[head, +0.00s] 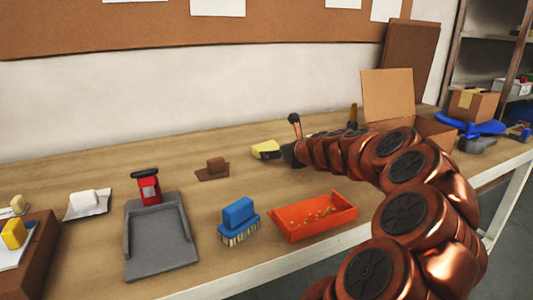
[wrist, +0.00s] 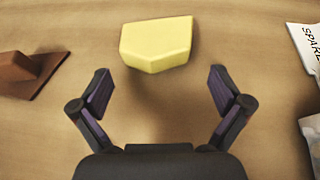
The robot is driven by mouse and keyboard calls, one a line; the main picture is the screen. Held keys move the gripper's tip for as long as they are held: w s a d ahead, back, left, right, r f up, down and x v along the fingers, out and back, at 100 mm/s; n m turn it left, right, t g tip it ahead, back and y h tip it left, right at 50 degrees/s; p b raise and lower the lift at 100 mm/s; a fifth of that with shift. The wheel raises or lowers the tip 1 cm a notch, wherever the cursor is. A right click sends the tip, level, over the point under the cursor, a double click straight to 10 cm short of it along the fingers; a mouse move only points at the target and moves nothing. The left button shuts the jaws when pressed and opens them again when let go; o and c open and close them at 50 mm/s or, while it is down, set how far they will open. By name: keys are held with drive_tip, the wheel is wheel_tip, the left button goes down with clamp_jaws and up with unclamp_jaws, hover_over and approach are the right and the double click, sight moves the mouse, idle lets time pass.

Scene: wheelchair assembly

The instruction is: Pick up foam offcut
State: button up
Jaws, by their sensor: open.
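The foam offcut (wrist: 156,44) is a pale yellow block with an angled outline, lying on the wooden bench. In the wrist view it sits just beyond my gripper (wrist: 160,85), roughly centred between the fingers but ahead of their tips. In the head view the foam offcut (head: 266,149) lies at the back of the bench, just left of my gripper (head: 286,152). My gripper is open, with its two fingers spread wide and nothing between them.
A brown block on a brown sheet (head: 213,168) lies left of the foam. An orange tray (head: 313,217), a blue brush (head: 238,222) and a grey tray (head: 160,255) stand nearer the front. An open cardboard box (head: 390,95) stands right. Bare bench surrounds the foam.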

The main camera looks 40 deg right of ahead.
sight(271, 145)
drive_tip(key=shift+b+x, duration=1)
drive_tip(key=shift+x, duration=1.55)
drive_tip(key=shift+w+a+r, duration=0.1)
drive_tip(key=shift+a+r, duration=0.05)
drive_tip(key=shift+r, duration=0.05)
drive_tip(key=shift+c, duration=0.2)
drive_tip(key=c, duration=0.4)
